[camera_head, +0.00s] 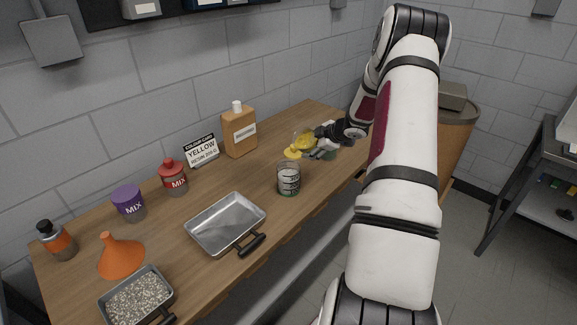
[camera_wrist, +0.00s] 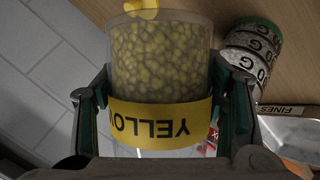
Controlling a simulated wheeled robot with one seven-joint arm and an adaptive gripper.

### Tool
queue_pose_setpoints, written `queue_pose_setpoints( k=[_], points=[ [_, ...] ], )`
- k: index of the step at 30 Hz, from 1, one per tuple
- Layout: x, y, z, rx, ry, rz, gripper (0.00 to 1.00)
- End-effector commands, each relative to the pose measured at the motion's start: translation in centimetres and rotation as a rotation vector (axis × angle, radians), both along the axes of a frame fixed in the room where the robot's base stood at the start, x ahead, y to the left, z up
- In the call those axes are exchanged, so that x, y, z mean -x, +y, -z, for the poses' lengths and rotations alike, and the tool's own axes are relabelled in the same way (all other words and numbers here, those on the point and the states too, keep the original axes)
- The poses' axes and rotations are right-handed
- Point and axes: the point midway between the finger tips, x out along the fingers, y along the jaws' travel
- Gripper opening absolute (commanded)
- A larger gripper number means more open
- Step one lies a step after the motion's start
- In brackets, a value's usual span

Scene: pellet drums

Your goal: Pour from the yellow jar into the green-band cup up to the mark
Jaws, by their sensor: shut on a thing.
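My gripper (camera_head: 320,146) is shut on the yellow jar (camera_head: 303,139) above the far part of the bench. In the wrist view the clear jar (camera_wrist: 160,60) sits between both fingers, its yellow label upside down. Yellow pellets fill the part beyond the label; the near end looks clear. The jar looks tilted in the head view. A yellow piece (camera_head: 292,153) shows at its lower left; I cannot tell if it is a lid. The clear cup (camera_head: 289,178) with dark marks stands upright, left of and nearer than the jar. Its green band shows in the wrist view (camera_wrist: 258,25). Its fill level is unclear.
An empty metal tray (camera_head: 226,222) lies left of the cup. An orange funnel (camera_head: 120,257) and a pellet-filled tray (camera_head: 138,299) are at the near left.

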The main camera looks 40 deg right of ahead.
Motion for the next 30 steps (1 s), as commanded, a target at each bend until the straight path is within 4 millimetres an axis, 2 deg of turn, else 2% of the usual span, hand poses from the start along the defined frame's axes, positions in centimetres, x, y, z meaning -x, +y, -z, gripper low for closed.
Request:
queue_pose_setpoints(
  k=[30],
  points=[
    [-0.24, -0.09, 0.35, 0.109, 0.027, 0.001, 0.23]
  ],
)
